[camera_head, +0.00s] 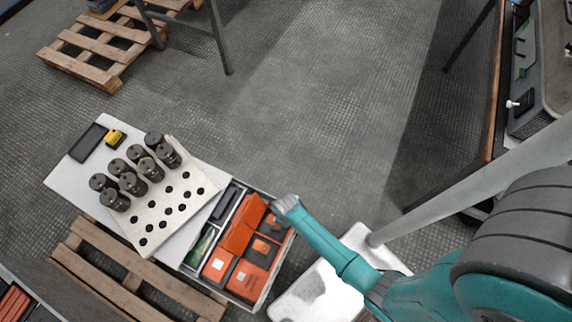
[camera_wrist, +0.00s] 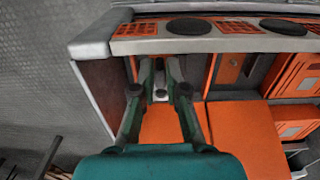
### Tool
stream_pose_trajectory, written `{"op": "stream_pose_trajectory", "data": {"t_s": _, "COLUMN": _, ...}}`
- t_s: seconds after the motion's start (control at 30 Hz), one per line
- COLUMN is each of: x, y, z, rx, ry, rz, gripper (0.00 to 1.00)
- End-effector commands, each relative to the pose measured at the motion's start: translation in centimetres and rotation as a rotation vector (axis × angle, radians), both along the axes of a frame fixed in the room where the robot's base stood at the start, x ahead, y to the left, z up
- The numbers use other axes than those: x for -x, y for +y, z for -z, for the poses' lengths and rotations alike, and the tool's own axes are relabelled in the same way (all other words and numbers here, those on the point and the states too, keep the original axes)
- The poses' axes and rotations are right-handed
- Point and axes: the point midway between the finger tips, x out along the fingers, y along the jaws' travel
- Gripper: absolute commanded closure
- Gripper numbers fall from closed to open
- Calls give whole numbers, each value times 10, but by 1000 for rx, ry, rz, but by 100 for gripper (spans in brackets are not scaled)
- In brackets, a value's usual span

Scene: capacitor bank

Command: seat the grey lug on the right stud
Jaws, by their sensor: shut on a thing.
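My gripper (camera_wrist: 162,72) reaches forward in the wrist view, its two dark fingers on either side of a small pale grey piece (camera_wrist: 161,94). This piece looks like the grey lug, but it is small and its shape is not clear. In the head view my teal arm ends at a grey tip (camera_head: 285,205) by the upper right edge of a tray of orange boxes. The fingers and the held piece cannot be made out there. I cannot pick out the right stud in either view.
The tray (camera_head: 266,292) holds orange boxes (camera_head: 239,238). A yellow item (camera_head: 115,137) lies behind. In the wrist view a grey rail (camera_wrist: 220,45) with dark discs crosses ahead.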

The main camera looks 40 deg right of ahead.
Motion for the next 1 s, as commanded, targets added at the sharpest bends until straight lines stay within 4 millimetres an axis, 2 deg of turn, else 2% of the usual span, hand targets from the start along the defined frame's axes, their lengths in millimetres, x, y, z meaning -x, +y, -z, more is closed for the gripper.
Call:
{"op": "stream_pose_trajectory", "data": {"t_s": 0.5, "x": 0, "y": 0, "z": 43, "rx": 0, "ry": 2, "rz": 0, "gripper": 100}}
{"op": "stream_pose_trajectory", "data": {"t_s": 0.7, "x": 0, "y": 0, "z": 53, "rx": 0, "ry": 1, "rz": 0, "gripper": 100}}
{"op": "stream_pose_trajectory", "data": {"t_s": 1.0, "x": 0, "y": 0, "z": 56, "rx": 0, "ry": 1, "rz": 0, "gripper": 100}}
